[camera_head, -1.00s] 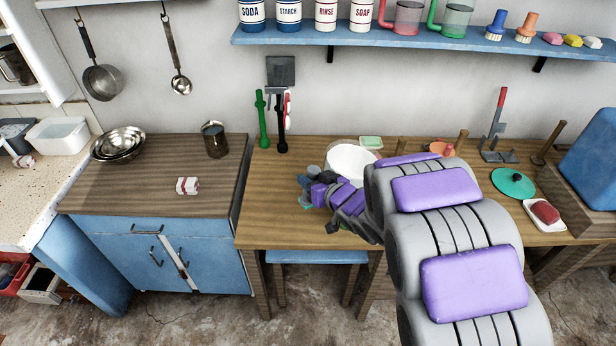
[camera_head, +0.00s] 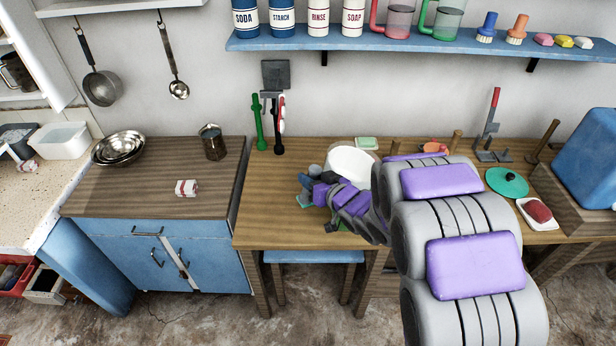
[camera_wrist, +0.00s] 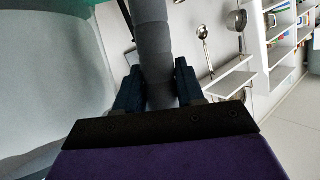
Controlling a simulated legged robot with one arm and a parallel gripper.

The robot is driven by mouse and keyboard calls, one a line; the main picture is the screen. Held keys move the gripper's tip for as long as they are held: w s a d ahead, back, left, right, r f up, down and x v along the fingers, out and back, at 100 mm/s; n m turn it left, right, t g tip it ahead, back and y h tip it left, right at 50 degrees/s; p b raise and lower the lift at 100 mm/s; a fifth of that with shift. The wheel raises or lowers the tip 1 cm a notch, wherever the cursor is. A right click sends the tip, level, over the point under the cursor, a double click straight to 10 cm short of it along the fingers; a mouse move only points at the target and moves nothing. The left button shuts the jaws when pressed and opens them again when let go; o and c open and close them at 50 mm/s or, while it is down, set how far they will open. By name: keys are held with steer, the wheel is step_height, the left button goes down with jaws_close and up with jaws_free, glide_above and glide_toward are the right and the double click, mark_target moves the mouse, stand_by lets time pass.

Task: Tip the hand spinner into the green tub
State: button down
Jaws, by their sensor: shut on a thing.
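A white round drum (camera_head: 350,161), which looks like the hand spinner, is on or just above the wooden bench, partly behind my arm. My gripper (camera_head: 314,183) is at its left side. In the wrist view my gripper (camera_wrist: 158,92) has both dark fingers closed around a thick grey bar (camera_wrist: 155,40), which looks like the spinner's handle. A pale curved wall (camera_wrist: 45,85) fills the left of that view, with teal green along its top. Small green patches show under my gripper in the head view. They may be the green tub, but my arm hides most of it.
A green soap block (camera_head: 366,143) lies behind the drum. A teal lid (camera_head: 506,182) and a red block on a white dish (camera_head: 538,211) lie to the right. The bench (camera_head: 270,205) is clear left of my gripper. A blue shelf (camera_head: 400,41) runs above.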

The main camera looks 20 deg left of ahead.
mark_target(315, 169)
steer(key=shift+r+p, duration=0.7)
steer(key=shift+w+a+r+m+y+p, duration=0.15)
steer(key=shift+a+r+m+y+p, duration=0.25)
steer(key=shift+p, duration=0.45)
steer(key=shift+d, duration=0.55)
steer(key=shift+a, duration=0.15)
steer(key=shift+a+f, duration=0.1)
steer(key=shift+a, duration=0.3)
steer(key=shift+w+d+r+m+p, duration=0.1)
steer(key=shift+d+r+m+p, duration=0.2)
steer(key=shift+d+r+p, duration=0.65)
steer(key=shift+w+r+m+y+p, duration=0.15)
steer(key=shift+r+m+y+p, duration=0.25)
steer(key=shift+p, duration=0.9)
steer(key=shift+d+f, duration=0.1)
